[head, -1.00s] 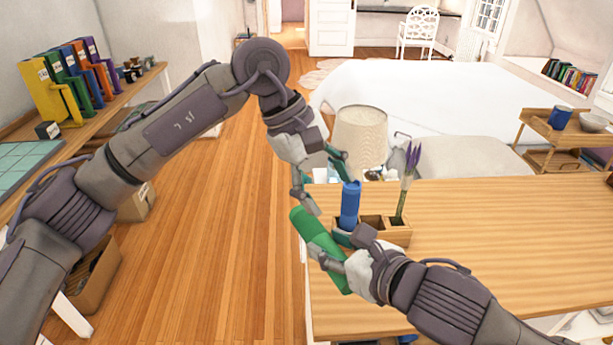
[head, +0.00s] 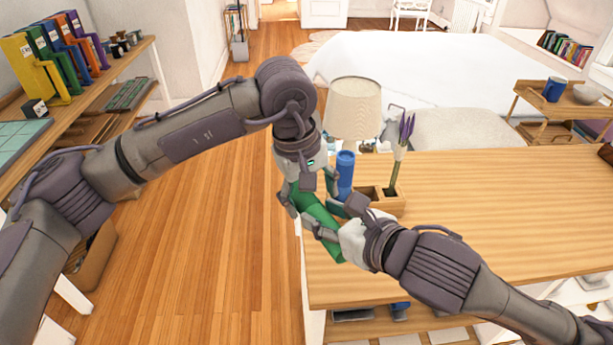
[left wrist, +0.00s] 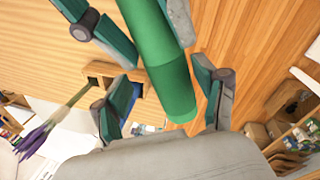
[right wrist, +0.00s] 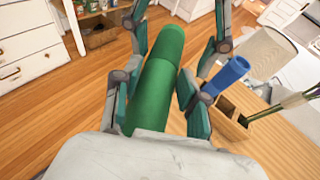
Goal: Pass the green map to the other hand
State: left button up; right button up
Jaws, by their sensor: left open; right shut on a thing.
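The green map (head: 318,213) is a rolled green tube, held tilted above the near left corner of the wooden table. My right gripper (head: 328,232) is shut on its lower part; in the right wrist view the map (right wrist: 155,88) runs between its fingers (right wrist: 157,98). My left gripper (head: 311,197) is at the upper end, its open fingers on either side of the tube. In the left wrist view the map (left wrist: 166,55) passes between the left fingers (left wrist: 165,98), with gaps beside it. My grippers partly hide the map in the head view.
A blue roll (head: 345,172) stands at a wooden compartment box (head: 385,206) holding a purple flower (head: 404,140), close to both grippers. A lamp (head: 353,108) stands behind. The table (head: 480,225) is clear to the right. A shelf with binders (head: 45,60) is at left.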

pick_arm(q)
jog(key=shift+d+f, duration=0.1)
jog(key=shift+f, duration=0.45)
jog(key=shift+d, duration=0.1)
jog(key=c, duration=1.2)
pick_arm(e)
jog(key=shift+a, duration=0.1)
pick_arm(q)
jog(key=shift+r, duration=0.1)
pick_arm(e)
jog(key=o, duration=1.2)
jog(key=shift+s, duration=0.1)
jog(key=shift+c, duration=0.2)
